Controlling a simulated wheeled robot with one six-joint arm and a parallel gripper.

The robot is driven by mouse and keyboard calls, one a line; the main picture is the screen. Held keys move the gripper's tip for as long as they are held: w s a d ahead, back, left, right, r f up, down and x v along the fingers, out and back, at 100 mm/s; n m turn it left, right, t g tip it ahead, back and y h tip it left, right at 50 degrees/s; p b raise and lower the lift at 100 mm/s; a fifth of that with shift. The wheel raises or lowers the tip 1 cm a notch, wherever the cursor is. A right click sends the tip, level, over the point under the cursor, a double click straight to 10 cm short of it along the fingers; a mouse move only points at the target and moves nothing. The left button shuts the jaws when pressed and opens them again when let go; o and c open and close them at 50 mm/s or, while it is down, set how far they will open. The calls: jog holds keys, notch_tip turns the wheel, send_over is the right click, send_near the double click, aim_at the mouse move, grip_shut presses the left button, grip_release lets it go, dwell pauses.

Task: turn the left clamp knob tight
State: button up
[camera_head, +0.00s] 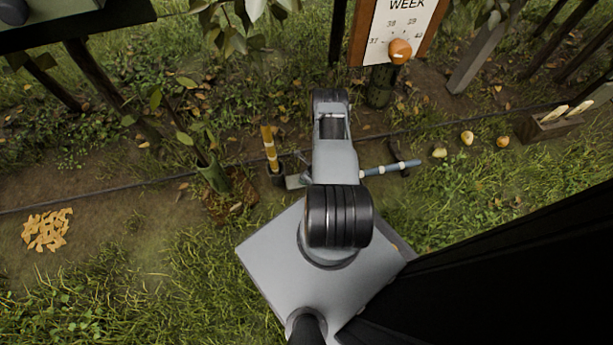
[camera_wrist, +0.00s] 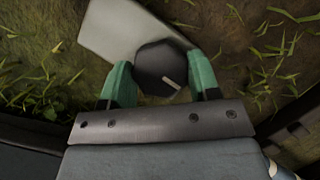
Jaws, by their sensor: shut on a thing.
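A dark, many-sided clamp knob (camera_wrist: 153,65) shows in the wrist view, with a short pale mark on its face pointing down and to the right. My gripper (camera_wrist: 162,72) has its two green fingers on either side of the knob and is shut on it. A pale grey flat plate (camera_wrist: 112,28) lies behind the knob and extends to the upper left. In the head view, my arm hides the knob and my fingers; a small grey piece (camera_head: 294,182) shows just left of the arm. I cannot tell how tight the knob is.
A blue-handled tool (camera_head: 390,169) lies to the right. A week board (camera_head: 396,30) stands behind. Several pears (camera_head: 467,138) lie on the grass, and wood chips (camera_head: 47,230) lie far left.

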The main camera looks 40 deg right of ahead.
jog(key=o, duration=0.9)
jog(key=p+v, duration=0.4)
jog(key=v, duration=0.3)
jog(key=shift+r, duration=0.25)
